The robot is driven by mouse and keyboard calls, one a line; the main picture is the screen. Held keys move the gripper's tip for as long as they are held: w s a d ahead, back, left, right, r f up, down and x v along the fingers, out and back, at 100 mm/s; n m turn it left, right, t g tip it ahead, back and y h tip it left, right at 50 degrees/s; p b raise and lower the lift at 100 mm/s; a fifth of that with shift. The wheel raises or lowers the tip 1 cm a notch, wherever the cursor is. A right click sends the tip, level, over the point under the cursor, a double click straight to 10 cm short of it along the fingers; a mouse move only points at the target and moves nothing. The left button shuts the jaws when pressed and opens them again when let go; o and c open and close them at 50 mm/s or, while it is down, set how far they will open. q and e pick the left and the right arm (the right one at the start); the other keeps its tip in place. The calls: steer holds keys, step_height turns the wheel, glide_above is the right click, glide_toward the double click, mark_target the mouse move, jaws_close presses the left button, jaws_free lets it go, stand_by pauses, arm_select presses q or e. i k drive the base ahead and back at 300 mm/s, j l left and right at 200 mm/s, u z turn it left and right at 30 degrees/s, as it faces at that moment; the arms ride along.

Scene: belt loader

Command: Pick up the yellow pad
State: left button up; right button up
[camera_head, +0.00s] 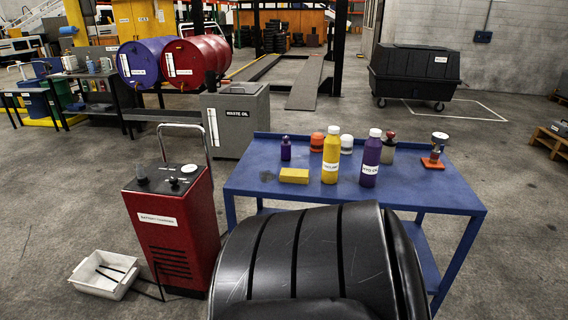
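The yellow pad (294,175) is a small flat block. It lies on the blue table (430,194), left of the middle. A yellow bottle (331,158) with a white cap stands just right of it. A small purple bottle (286,149) stands behind it. A dark flat scrap (267,175) lies to its left. Nothing covers the pad. Neither of my grippers shows in the head view.
A red charger cabinet (171,226) stands left of the table. A black ribbed shape (310,255) hides the table's near side.

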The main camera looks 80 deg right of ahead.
mark_target(286, 175)
steer(key=z, duration=1.75)
steer(key=j+z, duration=0.25)
steer(key=z, duration=0.15)
steer(key=k+j+z, duration=0.1)
steer(key=j+z, duration=0.15)
steer(key=z, duration=0.15)
steer(key=j+z, duration=0.2)
steer(key=z, duration=0.2)
steer(key=k, duration=0.05)
